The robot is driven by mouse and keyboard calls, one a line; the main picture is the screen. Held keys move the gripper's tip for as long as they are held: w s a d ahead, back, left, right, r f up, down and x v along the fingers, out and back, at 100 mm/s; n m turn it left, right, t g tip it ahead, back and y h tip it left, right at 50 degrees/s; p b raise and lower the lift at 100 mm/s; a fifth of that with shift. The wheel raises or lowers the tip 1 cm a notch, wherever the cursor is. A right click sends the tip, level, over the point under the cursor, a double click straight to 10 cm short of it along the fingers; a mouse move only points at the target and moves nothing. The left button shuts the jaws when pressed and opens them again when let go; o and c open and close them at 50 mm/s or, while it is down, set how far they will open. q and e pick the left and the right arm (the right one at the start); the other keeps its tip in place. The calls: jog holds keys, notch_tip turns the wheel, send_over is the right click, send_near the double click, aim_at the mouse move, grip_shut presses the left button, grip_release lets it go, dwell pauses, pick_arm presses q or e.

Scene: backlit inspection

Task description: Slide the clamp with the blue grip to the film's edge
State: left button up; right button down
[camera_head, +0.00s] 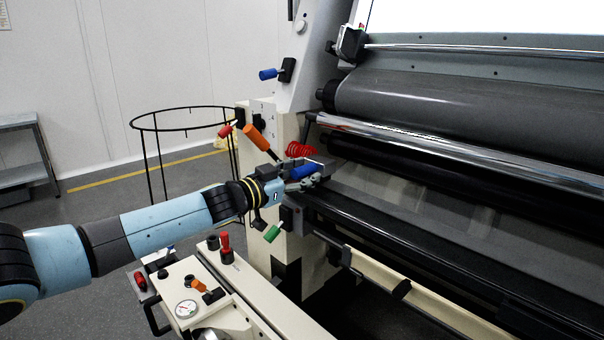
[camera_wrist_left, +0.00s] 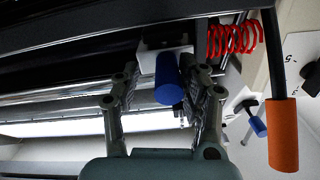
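The clamp's blue grip (camera_head: 305,171) is at the left end of the machine's long dark rail, at my left gripper (camera_head: 301,184). In the left wrist view the blue grip (camera_wrist_left: 168,82) points toward me from a pale and dark clamp block (camera_wrist_left: 163,48). The fingers of my left gripper (camera_wrist_left: 164,95) stand on either side of the grip, with a gap visible on its left; the right finger is very close to it, and I cannot tell whether it touches. A greyish, see-through sheet, apparently the film (camera_head: 400,190), spans the machine to the right; its exact edge is unclear.
A red coil (camera_head: 300,149) is just behind the clamp. An orange handle (camera_head: 257,138), a green handle (camera_head: 272,233) and another blue handle (camera_head: 268,74) stick out nearby. A cream cabinet with a gauge (camera_head: 186,309) stands below my left arm. A black hoop frame (camera_head: 160,128) stands behind.

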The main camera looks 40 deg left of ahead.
pick_arm(q)
jog(key=shift+r, duration=0.1)
jog(key=s, duration=1.2)
jog(key=shift+a, duration=0.45)
dwell(0.3)
